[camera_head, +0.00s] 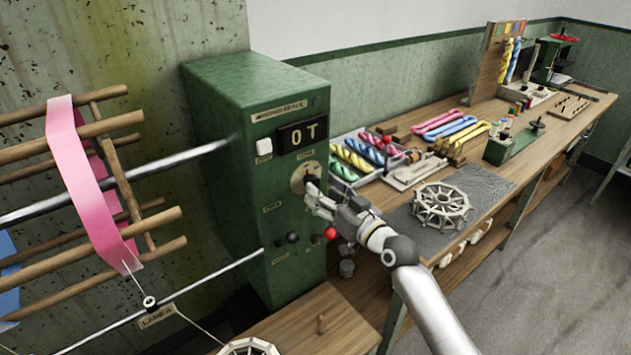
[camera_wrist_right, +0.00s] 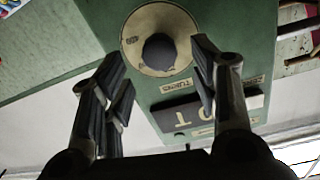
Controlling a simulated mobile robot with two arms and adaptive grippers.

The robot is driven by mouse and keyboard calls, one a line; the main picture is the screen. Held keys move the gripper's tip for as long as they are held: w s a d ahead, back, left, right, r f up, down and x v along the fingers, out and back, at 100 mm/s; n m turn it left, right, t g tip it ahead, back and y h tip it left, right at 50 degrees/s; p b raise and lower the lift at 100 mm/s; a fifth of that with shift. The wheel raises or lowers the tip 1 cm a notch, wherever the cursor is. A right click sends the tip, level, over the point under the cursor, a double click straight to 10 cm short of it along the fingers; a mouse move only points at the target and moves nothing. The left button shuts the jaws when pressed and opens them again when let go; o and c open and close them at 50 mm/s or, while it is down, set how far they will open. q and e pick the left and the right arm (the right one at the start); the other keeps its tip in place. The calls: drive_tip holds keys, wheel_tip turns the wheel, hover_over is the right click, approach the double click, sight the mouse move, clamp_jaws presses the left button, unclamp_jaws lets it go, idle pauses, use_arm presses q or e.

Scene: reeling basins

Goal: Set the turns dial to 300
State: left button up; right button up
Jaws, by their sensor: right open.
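The turns dial (camera_head: 298,176) is a cream round plate with a dark knob on the front of the green counter box (camera_head: 222,150). It also shows in the right wrist view as a cream plate (camera_wrist_right: 132,38) with a dark round knob (camera_wrist_right: 160,52). My right gripper (camera_head: 313,190) is in front of the dial and partly covers it. Its fingers (camera_wrist_right: 154,62) are open, one on each side of the knob; contact cannot be told. The display (camera_head: 302,134) above reads "0 T". The setting of the dial is not readable. My left gripper is out of view.
A white button (camera_head: 264,147) sits left of the dial. A black knob (camera_head: 292,238) and a red knob (camera_head: 330,234) are below. The workbench (camera_head: 470,215) at right holds a spoked reel (camera_head: 441,207) and colored skeins (camera_head: 445,122). A pink-banded wooden reel (camera_head: 92,185) stands left.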

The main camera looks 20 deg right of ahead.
sight(316, 184)
drive_tip(key=shift+x, duration=2.1)
drive_tip(key=c, duration=1)
drive_tip(key=shift+p, duration=0.3)
drive_tip(key=shift+c, duration=0.2)
drive_tip(key=shift+m, duration=0.3)
drive_tip(key=m+p, duration=0.1)
drive_tip(key=m, duration=0.4)
drive_tip(key=shift+m, duration=0.3)
drive_tip(key=m+p, duration=0.1)
drive_tip(key=m, duration=0.4)
drive_tip(key=shift+f+g, duration=0.1)
drive_tip(key=shift+g, duration=0.2)
drive_tip(key=shift+m, duration=0.3)
